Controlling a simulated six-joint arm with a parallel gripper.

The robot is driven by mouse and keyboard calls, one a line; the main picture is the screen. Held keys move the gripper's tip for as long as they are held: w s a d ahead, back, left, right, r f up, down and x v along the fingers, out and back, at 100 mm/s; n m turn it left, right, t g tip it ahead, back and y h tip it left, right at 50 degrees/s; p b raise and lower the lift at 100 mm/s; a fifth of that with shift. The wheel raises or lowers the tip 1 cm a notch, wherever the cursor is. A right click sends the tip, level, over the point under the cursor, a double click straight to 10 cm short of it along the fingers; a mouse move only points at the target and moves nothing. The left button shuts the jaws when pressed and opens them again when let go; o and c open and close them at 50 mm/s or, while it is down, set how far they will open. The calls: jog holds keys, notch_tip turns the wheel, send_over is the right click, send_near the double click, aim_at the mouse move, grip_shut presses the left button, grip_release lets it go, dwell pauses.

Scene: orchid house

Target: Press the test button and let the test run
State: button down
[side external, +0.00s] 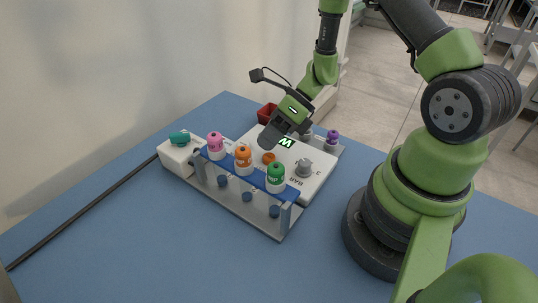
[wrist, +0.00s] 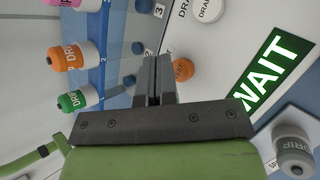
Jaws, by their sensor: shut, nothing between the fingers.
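A white panel (side external: 312,185) lies on the blue table and carries a round orange button (side external: 268,158). In the wrist view the orange button (wrist: 182,70) has partly hidden lettering that seems to read TEST. A green display on the panel (side external: 287,142) reads WAIT in the wrist view (wrist: 272,72). My gripper (side external: 267,147) is over the panel, pointing down near the orange button. In the wrist view its dark fingers (wrist: 153,72) are shut and empty, with the button just right of them. I cannot tell whether the fingertips touch anything.
A blue-topped rack (side external: 225,168) with pink, orange and green capped bottles stands along the panel's front. The front table is clear.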

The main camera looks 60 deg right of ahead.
aim_at(268, 155)
jog(key=shift+r, duration=2.45)
jog(key=shift+a+r+n, duration=0.1)
jog(key=shift+r+n, duration=0.2)
jog(key=s+a+r+n+t+h, duration=0.1)
jog(key=s+a+r+n+h, duration=0.1)
jog(key=s+r+n, duration=0.4)
jog(key=s+a+r+n+t+h, duration=0.2)
jog(key=s+r+n+h, duration=0.2)
jog(key=r+n, duration=1)
jog(key=s+n, duration=0.3)
jog(key=n, duration=0.4)
jog(key=shift+s, duration=0.3)
